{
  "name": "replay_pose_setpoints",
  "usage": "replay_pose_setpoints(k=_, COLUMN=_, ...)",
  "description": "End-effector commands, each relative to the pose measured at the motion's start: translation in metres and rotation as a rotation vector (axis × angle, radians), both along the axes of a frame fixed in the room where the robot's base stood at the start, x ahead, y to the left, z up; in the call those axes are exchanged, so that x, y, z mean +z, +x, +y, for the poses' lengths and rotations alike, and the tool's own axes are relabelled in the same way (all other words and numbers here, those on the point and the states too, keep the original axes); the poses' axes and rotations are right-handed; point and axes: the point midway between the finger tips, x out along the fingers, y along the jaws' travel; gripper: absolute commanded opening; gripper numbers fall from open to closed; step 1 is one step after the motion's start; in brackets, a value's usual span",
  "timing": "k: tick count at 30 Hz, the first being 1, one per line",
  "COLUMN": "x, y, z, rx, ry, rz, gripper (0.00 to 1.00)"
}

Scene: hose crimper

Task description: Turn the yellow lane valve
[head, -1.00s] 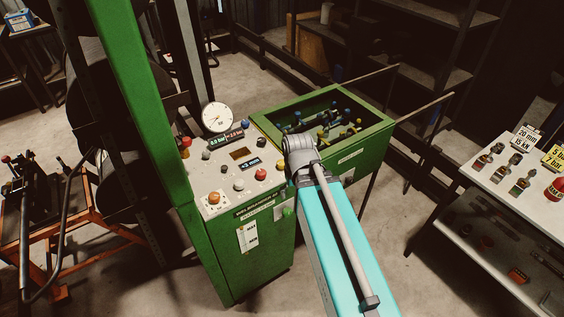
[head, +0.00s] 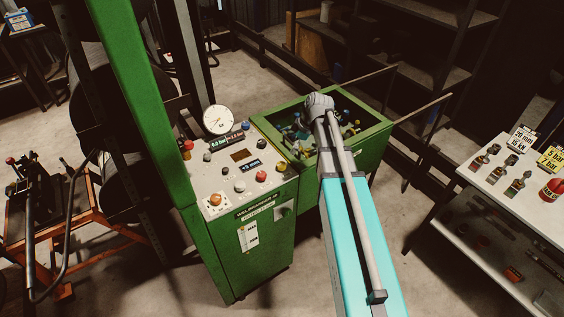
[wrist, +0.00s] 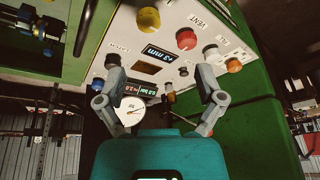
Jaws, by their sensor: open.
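A green open-topped box (head: 378,128) beside the control panel holds several small valves with blue and yellow parts. A yellow-marked valve (head: 352,129) shows just right of my arm in the head view. My arm reaches over the box and hides part of the valves. In the wrist view, my gripper (wrist: 160,66) is open and empty, its two fingers spread in front of the control panel. A valve with a blue part (wrist: 28,26) shows at the upper left there, clear of the fingers. My fingertips cannot be made out in the head view.
The control panel (head: 212,180) carries several knobs and buttons, including a yellow knob (wrist: 149,19) and a red one (wrist: 186,39). A round gauge (head: 218,120) stands behind it. A green post (head: 150,90) rises at the left. A white table (head: 500,195) stands at the right.

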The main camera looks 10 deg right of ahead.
Motion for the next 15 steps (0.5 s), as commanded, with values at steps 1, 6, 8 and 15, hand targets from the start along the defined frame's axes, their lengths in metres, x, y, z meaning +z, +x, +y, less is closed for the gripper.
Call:
replay_pose_setpoints(k=1, x=0.003, y=0.0084, z=-0.0034, rx=0.027, ry=0.006, rz=-0.016, gripper=0.87)
replay_pose_setpoints(k=6, x=0.0057, y=0.0169, z=-0.0078, rx=0.09, ry=0.015, rz=-0.051, gripper=0.87)
replay_pose_setpoints(k=8, x=0.0059, y=0.0175, z=-0.0082, rx=0.097, ry=0.015, rz=-0.055, gripper=0.87)
replay_pose_setpoints(k=15, x=0.0057, y=0.0171, z=-0.008, rx=0.099, ry=0.015, rz=-0.057, gripper=0.87)
